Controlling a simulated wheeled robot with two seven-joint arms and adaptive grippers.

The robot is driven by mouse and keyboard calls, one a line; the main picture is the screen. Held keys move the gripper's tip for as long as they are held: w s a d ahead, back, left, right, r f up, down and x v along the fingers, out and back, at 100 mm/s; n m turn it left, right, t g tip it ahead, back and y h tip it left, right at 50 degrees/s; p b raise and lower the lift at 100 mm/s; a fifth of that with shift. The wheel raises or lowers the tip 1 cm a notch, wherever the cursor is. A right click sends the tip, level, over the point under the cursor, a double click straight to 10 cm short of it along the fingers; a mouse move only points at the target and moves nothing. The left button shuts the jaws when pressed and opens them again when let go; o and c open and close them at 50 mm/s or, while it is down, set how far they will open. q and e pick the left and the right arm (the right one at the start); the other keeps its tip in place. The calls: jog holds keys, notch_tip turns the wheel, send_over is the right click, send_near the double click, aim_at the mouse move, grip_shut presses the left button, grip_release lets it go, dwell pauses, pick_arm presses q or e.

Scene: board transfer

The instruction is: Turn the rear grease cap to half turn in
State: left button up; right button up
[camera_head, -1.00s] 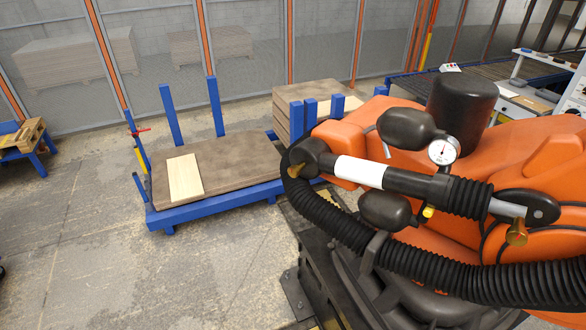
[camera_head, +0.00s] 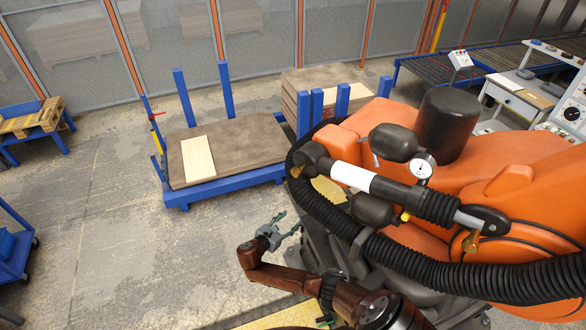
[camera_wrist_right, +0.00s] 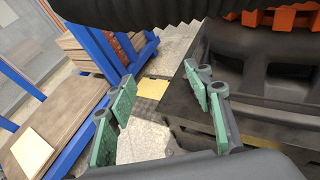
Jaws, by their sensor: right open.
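Two brass grease caps show on the black and white cylinder (camera_head: 355,178) of the orange machine. One cap (camera_head: 297,171) is under its far left end, the other (camera_head: 470,243) under its near right end. I cannot tell which is the rear one. My right gripper (camera_head: 290,224) is open and empty, left of the machine and below the far left cap in the picture, apart from both. Its green-padded fingers stand spread in the right wrist view (camera_wrist_right: 162,95); no cap shows there. My left gripper is not in view.
A thick black corrugated hose (camera_head: 400,268) curves around the machine and crosses the top of the right wrist view (camera_wrist_right: 180,12). A blue cart (camera_head: 225,186) with a board stack stands beyond. Two dark rounded bulbs and a gauge (camera_head: 423,166) sit by the cylinder. Open floor lies left.

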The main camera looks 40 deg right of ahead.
aim_at(294, 174)
notch_tip(294, 174, up, 20)
jog(key=w+a+h+p, duration=0.2)
jog(key=w+h+p, duration=0.1)
jog(key=h+p, duration=0.1)
jog(key=x, duration=0.3)
jog(key=p+x, duration=0.1)
jog(key=x, duration=0.2)
jog(key=shift+s+r, duration=0.15)
jog(key=shift+r, duration=0.1)
jog(key=shift+d+f, duration=0.15)
jog(key=shift+d, duration=0.45)
jog(key=shift+c, duration=0.3)
jog(key=c, duration=1.1)
